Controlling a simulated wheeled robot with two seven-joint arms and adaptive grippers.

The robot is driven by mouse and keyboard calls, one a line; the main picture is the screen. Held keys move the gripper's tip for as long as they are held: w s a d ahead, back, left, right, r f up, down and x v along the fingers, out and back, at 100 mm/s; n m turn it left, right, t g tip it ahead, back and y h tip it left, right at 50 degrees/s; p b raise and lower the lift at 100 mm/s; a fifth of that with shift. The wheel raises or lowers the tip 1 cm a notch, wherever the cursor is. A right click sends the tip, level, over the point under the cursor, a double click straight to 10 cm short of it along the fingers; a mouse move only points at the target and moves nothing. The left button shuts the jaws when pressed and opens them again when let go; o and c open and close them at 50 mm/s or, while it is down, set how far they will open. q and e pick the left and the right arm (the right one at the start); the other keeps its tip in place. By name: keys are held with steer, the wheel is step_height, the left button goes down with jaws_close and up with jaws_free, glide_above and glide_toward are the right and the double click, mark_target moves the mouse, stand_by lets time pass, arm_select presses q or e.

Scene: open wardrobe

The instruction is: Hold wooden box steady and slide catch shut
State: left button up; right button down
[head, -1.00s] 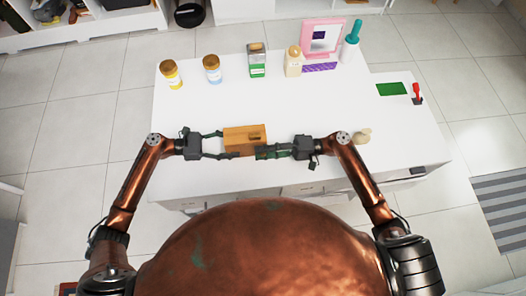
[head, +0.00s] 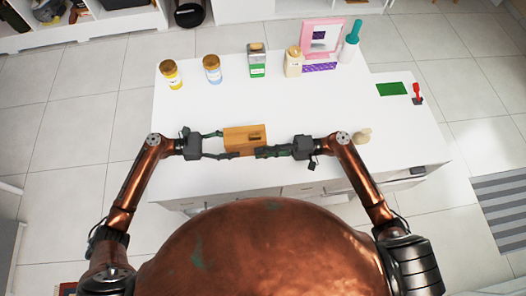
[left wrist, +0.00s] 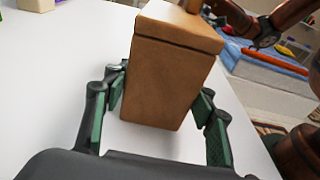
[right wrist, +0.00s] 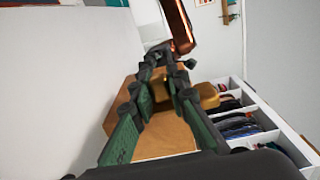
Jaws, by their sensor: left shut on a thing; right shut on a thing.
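The wooden box (head: 240,134) stands at the front middle of the white table. It also shows in the left wrist view (left wrist: 170,75). My left gripper (head: 223,146) has its fingers on both sides of the box's left end and is shut on it. My right gripper (head: 259,153) is at the front right of the box. In the right wrist view, its fingertips (right wrist: 172,84) close around a small brown part, apparently the catch (right wrist: 160,88), which they mostly hide. A dark slot shows on the box's top. How far the catch sits along its travel is unclear.
Two jars (head: 171,75) (head: 212,69), a green-labelled container (head: 257,61), a beige bottle (head: 294,61) and a pink-framed mirror (head: 322,38) stand along the back. A small beige object (head: 362,136) lies right of my right gripper. The table between box and jars is clear.

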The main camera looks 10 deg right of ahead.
steer(key=shift+a, duration=1.75)
steer(key=c, duration=1.8)
jaws_free()
steer(key=shift+c, duration=0.2)
steer(key=shift+d, duration=0.15)
steer(key=d, duration=1.1)
steer(key=shift+d, duration=0.4)
